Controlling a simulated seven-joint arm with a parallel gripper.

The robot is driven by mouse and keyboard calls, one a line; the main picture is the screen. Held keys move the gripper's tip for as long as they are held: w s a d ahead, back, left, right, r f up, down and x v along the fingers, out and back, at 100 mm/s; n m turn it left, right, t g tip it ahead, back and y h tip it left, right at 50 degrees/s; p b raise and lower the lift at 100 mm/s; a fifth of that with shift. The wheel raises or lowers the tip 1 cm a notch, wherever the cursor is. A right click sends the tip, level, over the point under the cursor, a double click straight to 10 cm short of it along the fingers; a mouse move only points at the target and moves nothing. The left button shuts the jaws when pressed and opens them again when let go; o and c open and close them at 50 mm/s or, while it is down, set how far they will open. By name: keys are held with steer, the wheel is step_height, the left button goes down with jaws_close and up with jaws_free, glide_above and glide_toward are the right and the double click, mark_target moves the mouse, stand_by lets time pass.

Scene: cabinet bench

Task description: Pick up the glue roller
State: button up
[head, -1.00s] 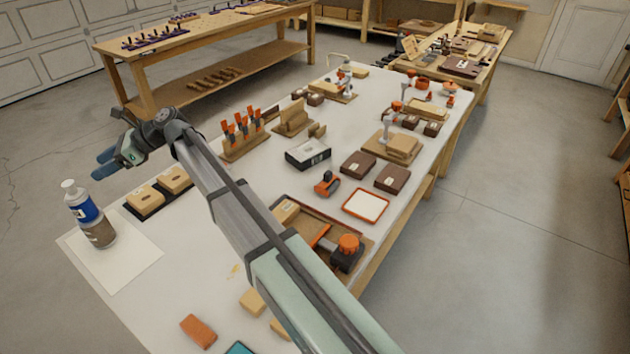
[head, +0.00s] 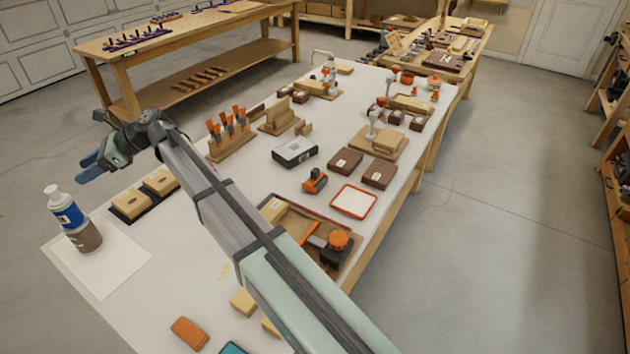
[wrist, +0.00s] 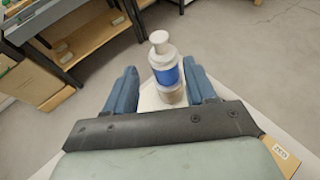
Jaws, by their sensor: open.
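A small orange and black tool (head: 315,181) lies on the white bench (head: 190,245), right of my arm; it may be the glue roller, but I cannot be sure. A second orange and black item (head: 338,242) sits in the wooden tray near my arm. My gripper (head: 90,166) is open and empty, out at the left and far from both. In the wrist view its blue fingers (wrist: 162,92) stand apart, with a white and blue bottle (wrist: 168,75) showing between and beyond them, not gripped. Neither orange tool shows in the wrist view.
The bottle (head: 75,222) stands on a white sheet at the bench's left corner. Wooden blocks on a black base (head: 145,195), a rack of orange-handled tools (head: 230,135), a black and white box (head: 295,152) and an orange-rimmed tray (head: 354,200) crowd the bench.

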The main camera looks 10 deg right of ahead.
steer(key=w+d+r+m+t+h, duration=0.15)
steer(key=w+d, duration=0.45)
steer(key=d, duration=0.6)
steer(key=w+d+m+t, duration=0.1)
steer(key=w+d+t, duration=0.35)
steer(key=d, duration=0.75)
steer(key=w+d+r+m+t+h, duration=0.1)
steer(key=w+d+m, duration=0.1)
steer(key=w+d, duration=0.75)
steer(key=n+g+h, duration=0.5)
steer(key=n+h, duration=0.6)
steer(key=n, duration=0.1)
glide_toward(315, 170)
steer(key=shift+d+f, duration=0.1)
steer(key=shift+f, duration=5.15)
